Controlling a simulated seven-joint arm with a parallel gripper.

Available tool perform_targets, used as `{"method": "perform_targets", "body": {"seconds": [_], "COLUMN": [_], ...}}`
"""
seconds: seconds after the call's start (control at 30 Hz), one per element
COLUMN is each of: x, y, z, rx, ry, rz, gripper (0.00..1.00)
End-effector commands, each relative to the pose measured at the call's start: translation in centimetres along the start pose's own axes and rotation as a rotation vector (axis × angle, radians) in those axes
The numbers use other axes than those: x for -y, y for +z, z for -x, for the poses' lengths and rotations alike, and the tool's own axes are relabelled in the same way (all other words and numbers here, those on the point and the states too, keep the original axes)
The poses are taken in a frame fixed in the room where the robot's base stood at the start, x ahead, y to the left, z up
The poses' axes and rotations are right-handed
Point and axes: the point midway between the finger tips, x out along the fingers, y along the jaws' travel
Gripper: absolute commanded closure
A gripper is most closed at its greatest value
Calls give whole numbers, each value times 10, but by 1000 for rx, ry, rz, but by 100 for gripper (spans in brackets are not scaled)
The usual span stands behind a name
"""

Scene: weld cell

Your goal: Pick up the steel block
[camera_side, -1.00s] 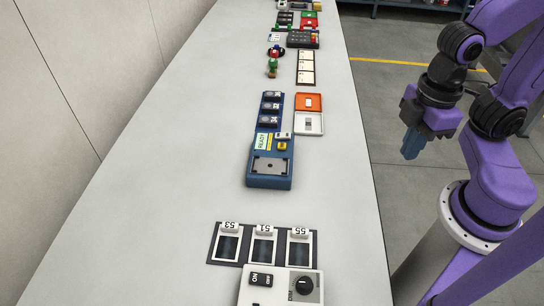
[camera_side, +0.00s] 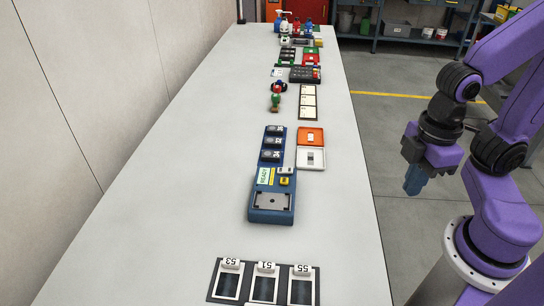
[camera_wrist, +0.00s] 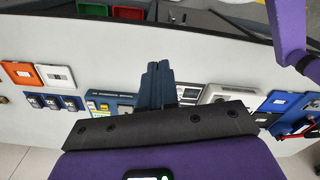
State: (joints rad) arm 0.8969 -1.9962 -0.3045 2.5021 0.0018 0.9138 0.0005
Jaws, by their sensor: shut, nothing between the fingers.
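My gripper (camera_side: 415,182) hangs to the right of the long table, beyond its edge, with its blue-grey fingers pointing down. In the wrist view the fingers (camera_wrist: 158,72) are together with nothing between them. I cannot tell for sure which object is the steel block. My gripper is apart from all of these.
The light grey table (camera_side: 205,190) runs away from the camera beside a wall. An orange tray (camera_side: 304,130) adjoins the white one. A numbered three-slot rack (camera_side: 249,288) stands at the near end. The table's left side is clear.

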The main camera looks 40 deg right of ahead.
Motion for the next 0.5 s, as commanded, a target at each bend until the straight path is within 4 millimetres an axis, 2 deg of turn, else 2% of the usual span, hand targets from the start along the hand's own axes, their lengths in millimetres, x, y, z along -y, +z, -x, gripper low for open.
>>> {"method": "perform_targets", "body": {"seconds": [0.03, 0.2, 0.5], "x": [0, 0, -1], "y": [0, 0, -1], "z": [0, 0, 0], "rx": [0, 0, 0], "ry": [0, 0, 0], "rz": [0, 0, -1], "gripper": [87, 32, 32]}}
